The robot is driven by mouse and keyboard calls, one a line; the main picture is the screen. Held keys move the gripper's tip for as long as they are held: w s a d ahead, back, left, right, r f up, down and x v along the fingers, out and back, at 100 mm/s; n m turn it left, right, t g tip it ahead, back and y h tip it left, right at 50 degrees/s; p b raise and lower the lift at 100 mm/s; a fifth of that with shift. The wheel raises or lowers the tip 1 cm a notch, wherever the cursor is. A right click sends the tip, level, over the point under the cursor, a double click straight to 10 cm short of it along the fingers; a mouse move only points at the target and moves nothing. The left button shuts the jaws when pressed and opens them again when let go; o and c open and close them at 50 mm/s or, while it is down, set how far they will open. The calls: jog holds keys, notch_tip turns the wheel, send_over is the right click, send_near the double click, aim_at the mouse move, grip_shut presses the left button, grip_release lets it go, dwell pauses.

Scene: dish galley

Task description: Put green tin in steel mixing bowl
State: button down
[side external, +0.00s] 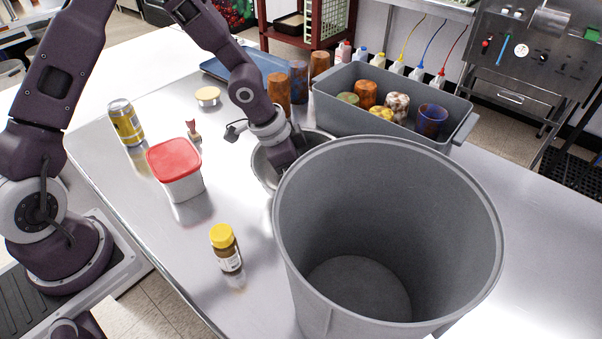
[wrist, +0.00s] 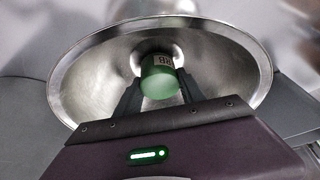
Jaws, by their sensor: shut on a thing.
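The steel mixing bowl (side external: 262,170) stands on the metal table, partly hidden behind the large grey bin in the side external view. Its wide rim and shiny inside (wrist: 90,75) fill much of the wrist view. My gripper (side external: 285,160) points down into the bowl. In the wrist view my gripper (wrist: 160,88) is shut on the green tin (wrist: 158,82), with a finger on each side of it. The tin is over the bowl's inside; I cannot tell whether it touches the bottom. The tin is hidden in the side external view.
A large grey bin (side external: 300,270) stands close to the bowl. A grey tub (side external: 345,115) with several cups is behind. A red-lidded container (side external: 175,165), yellow-capped jar (side external: 226,250), yellow can (side external: 126,122) and small round tin (side external: 208,96) stand leftward. The front left table is mostly clear.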

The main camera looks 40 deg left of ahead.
jog(key=shift+f, duration=0.25)
jog(key=c, duration=0.7)
grip_release()
jog(key=s+a+r+y, duration=0.1)
jog(key=s+a+r, duration=0.1)
jog(key=r, duration=0.2)
jog(key=s+a+r+y, duration=0.1)
jog(key=s+r, duration=0.2)
jog(key=r, duration=0.2)
jog(key=s+a+r+n+y, duration=0.1)
jog(key=s+a+r, duration=0.1)
jog(key=r, duration=0.3)
jog(key=shift+s+a, duration=0.3)
jog(key=shift+s, duration=0.3)
jog(key=s+r+n+t, duration=0.1)
jog(key=s+r+n, duration=0.2)
jog(key=s, duration=0.6)
jog(key=s+r+n+t, duration=0.1)
jog(key=s+r+n, duration=0.3)
jog(key=s+r, duration=0.3)
jog(key=shift+s+a+r, duration=0.2)
jog(key=shift+s+a, duration=0.25)
jog(key=shift+s, duration=0.75)
